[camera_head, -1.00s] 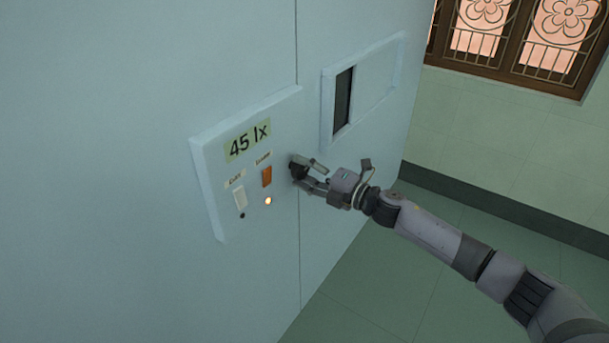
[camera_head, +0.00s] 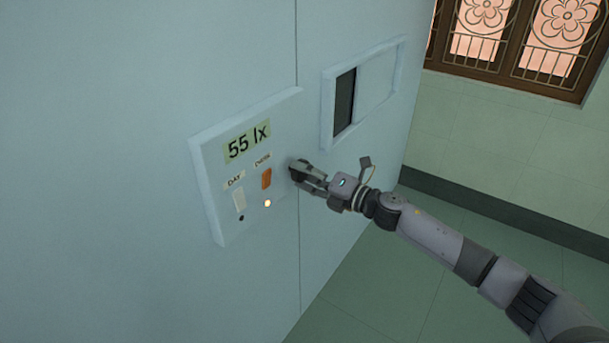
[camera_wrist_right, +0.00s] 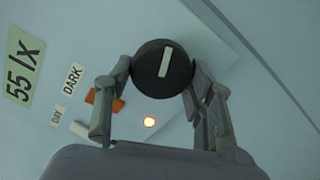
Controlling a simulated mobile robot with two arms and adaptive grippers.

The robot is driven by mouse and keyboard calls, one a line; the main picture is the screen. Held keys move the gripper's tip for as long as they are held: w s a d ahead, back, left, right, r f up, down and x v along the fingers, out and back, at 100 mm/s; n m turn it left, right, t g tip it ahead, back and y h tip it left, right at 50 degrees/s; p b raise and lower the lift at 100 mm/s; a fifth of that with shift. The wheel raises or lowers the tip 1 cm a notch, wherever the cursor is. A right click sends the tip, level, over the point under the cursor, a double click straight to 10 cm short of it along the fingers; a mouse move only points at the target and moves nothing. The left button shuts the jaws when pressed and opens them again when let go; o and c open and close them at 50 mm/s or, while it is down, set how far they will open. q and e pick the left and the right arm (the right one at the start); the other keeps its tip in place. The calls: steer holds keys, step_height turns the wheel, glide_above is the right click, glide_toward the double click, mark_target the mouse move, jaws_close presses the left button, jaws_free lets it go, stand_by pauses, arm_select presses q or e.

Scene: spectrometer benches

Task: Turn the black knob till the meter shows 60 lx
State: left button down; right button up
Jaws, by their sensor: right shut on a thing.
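The meter (camera_head: 247,142) on the wall panel reads 55 lx; it also shows, turned on its side, in the right wrist view (camera_wrist_right: 22,72). The black knob (camera_wrist_right: 163,68) is round with a white pointer bar, tilted slightly off vertical in the right wrist view. My right gripper (camera_head: 298,172) is at the panel's right edge, its fingers (camera_wrist_right: 158,80) on either side of the knob and shut on it. In the head view the gripper mostly hides the knob. My left gripper is not in view.
The panel (camera_head: 215,190) also carries a white DAY switch (camera_head: 239,201) and an orange DARK switch (camera_head: 266,179). A lit lamp (camera_head: 267,203) is below the DARK switch, a dark one below DAY. A framed opening (camera_head: 344,100) is up right. Floor (camera_head: 370,280) at lower right looks clear.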

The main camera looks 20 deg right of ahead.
steer(key=o, duration=1.1)
steer(key=v, duration=1.2)
steer(key=shift+f, duration=0.1)
